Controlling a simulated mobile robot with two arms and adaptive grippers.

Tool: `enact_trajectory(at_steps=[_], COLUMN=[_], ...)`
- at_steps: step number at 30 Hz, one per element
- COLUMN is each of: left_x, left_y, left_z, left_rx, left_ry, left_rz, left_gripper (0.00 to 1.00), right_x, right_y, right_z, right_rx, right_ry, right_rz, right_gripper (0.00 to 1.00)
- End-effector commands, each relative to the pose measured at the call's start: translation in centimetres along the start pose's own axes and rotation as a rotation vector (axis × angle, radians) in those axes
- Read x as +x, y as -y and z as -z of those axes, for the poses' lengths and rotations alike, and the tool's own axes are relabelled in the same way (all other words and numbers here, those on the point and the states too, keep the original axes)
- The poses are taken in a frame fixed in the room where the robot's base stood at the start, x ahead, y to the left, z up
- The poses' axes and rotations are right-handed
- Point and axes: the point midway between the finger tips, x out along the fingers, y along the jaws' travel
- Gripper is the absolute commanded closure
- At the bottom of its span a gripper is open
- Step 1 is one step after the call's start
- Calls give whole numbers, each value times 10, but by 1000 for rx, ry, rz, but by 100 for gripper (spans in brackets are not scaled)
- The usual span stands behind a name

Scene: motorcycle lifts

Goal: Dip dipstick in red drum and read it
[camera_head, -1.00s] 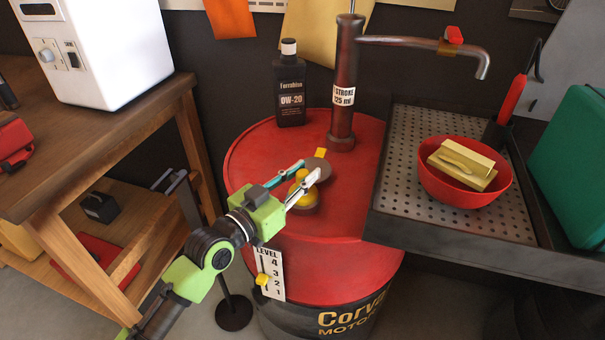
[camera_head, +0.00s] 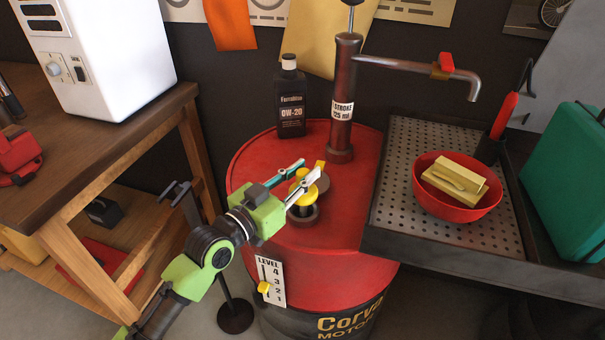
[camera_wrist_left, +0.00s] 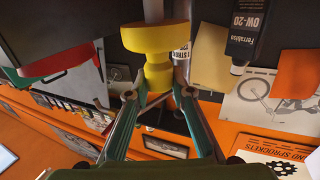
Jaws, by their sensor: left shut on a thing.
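The red drum (camera_head: 258,181) stands in the middle of the head view. My left gripper (camera_head: 301,171) is shut on the yellow handle of the dipstick (camera_head: 303,191), over the round opening (camera_head: 302,214) in the drum's top. The handle stands above the opening's rim. The left wrist view, where the bottle appears upside down, shows the yellow handle (camera_wrist_left: 158,40) between the fingers and a grey rod running from it. The rod's tip is hidden. A level card (camera_head: 271,280) on the drum's side has a yellow slider, apparently near 2. My right gripper is not in view.
A pump (camera_head: 342,115) and a black oil bottle (camera_head: 290,100) stand at the drum's back. A round cap (camera_head: 322,181) sits behind the opening. At right, a perforated tray (camera_head: 401,160) holds a red bowl (camera_head: 450,206). A wooden bench (camera_head: 95,140) is at left.

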Motion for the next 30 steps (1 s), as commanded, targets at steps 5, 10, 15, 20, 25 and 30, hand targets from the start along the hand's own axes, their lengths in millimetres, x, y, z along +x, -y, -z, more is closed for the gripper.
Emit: enact_trajectory(at_steps=[5, 10, 15, 20, 25, 30], left_x=[0, 0, 0, 0, 0, 0], left_y=[0, 0, 0, -1, -1, -1], left_z=[29, 50, 70, 89, 110, 130], left_rx=[3, 3, 2, 3, 2, 3], left_ry=[-2, -2, -2, -2, -2, -2], left_rz=[0, 0, 0, 0, 0, 0], left_gripper=[100, 100, 100, 100, 100, 100], right_x=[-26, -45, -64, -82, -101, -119], right_y=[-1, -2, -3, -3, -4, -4], right_z=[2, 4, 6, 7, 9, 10], right_rx=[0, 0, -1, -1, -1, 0], right_ry=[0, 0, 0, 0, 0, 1], right_rz=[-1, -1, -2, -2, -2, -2], right_gripper=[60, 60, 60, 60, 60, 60])
